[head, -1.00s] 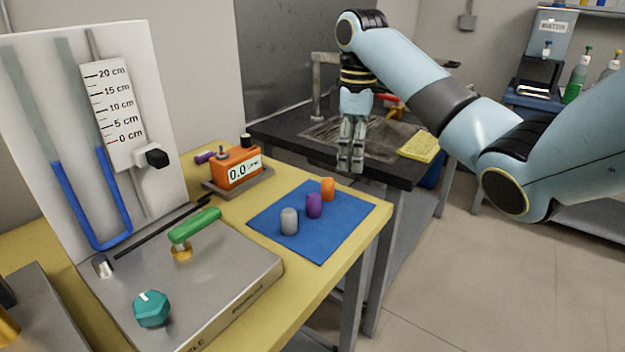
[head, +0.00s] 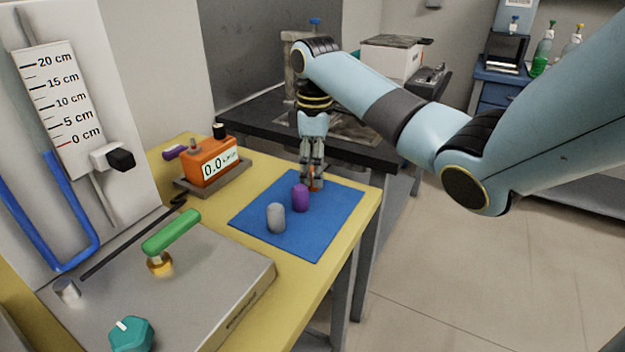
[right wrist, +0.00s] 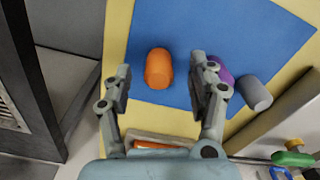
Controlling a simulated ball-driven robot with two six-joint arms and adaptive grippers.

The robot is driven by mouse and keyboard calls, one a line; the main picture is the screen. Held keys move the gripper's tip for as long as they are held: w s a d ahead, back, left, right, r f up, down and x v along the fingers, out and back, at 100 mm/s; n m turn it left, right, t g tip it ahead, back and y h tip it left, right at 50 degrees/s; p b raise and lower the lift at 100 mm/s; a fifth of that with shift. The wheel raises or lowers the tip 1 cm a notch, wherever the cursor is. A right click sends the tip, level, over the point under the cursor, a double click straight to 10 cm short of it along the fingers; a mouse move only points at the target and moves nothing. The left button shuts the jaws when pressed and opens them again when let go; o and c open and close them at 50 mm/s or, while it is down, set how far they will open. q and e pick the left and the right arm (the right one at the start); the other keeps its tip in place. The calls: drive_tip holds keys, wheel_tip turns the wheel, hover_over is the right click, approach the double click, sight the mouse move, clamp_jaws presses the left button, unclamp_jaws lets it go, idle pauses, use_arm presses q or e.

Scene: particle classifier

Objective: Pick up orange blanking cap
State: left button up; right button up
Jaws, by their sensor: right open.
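The orange blanking cap (right wrist: 159,68) stands on the blue mat (right wrist: 205,20). In the right wrist view it lies between and a little beyond the fingertips of my right gripper (right wrist: 160,70), nearer the left finger. The gripper is open and empty. In the head view, my right gripper (head: 312,183) hangs over the mat's back corner, and the orange cap (head: 311,171) is mostly hidden by the fingers. My left gripper is not in view.
A purple cap (head: 300,198) and a grey cap (head: 277,218) stand nearby on the mat; the purple one is close to the right finger. An orange meter (head: 210,163) stands left of the mat. The yellow table's edge (head: 372,215) lies to the right.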

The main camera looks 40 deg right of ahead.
drive_tip(key=shift+f, duration=0.95)
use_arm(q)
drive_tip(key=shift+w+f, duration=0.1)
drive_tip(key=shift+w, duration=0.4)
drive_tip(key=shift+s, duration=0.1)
use_arm(e)
drive_tip(key=shift+c, duration=0.4)
drive_tip(key=shift+c, duration=1.2)
drive_tip(key=c, duration=0.8)
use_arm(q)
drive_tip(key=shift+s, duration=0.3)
use_arm(e)
drive_tip(key=shift+r, duration=0.1)
drive_tip(key=shift+r, duration=0.1)
